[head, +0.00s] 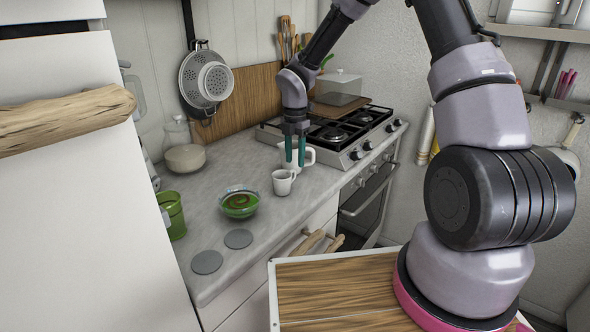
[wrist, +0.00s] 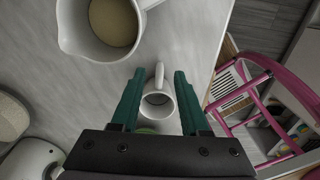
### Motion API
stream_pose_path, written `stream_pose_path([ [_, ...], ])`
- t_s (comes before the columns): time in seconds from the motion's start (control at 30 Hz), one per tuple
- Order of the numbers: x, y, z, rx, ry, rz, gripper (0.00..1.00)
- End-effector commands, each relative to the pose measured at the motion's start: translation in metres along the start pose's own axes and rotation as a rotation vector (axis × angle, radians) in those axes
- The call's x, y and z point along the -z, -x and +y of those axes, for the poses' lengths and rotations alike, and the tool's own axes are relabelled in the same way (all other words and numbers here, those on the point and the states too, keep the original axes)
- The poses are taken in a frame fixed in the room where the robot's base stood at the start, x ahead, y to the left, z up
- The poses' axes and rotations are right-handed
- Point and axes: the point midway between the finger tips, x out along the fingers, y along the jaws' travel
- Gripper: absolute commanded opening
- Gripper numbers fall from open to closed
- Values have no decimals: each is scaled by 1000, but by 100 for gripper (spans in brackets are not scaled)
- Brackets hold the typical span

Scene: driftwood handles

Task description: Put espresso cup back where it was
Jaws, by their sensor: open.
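The small white espresso cup (head: 283,182) stands upright on the grey counter near its front edge. In the wrist view the cup (wrist: 158,106) shows between my two green fingers, its handle pointing up in the picture. My gripper (head: 295,161) points down and is open and empty, its tips just above and behind the cup in the head view. The wrist view shows the fingers (wrist: 160,76) spread to either side of the cup. Whether they touch it cannot be told.
A larger white spouted jug (wrist: 70,28) with tan liquid stands close behind the cup. A glass bowl (head: 239,203), two grey discs (head: 238,239) and a green mug (head: 172,215) are nearer. The stove (head: 335,135) lies beyond. A wooden-topped surface (head: 340,290) is in front.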

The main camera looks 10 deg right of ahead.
Motion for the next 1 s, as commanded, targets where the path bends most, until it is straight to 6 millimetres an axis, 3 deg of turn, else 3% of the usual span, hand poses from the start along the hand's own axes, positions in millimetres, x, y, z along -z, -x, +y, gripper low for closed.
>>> stream_pose_path([
  [0.2, -1, 45, 0, -3, -2, -2, 45],
  [0.43, -1, 69, -2, -1, -11, -4, 45],
  [0.57, -5, 93, -14, -13, -133, -32, 45],
  [0.77, -12, 165, -67, -91, -624, -101, 45],
  [1.0, -1, 245, -145, -273, -1314, -70, 45],
])
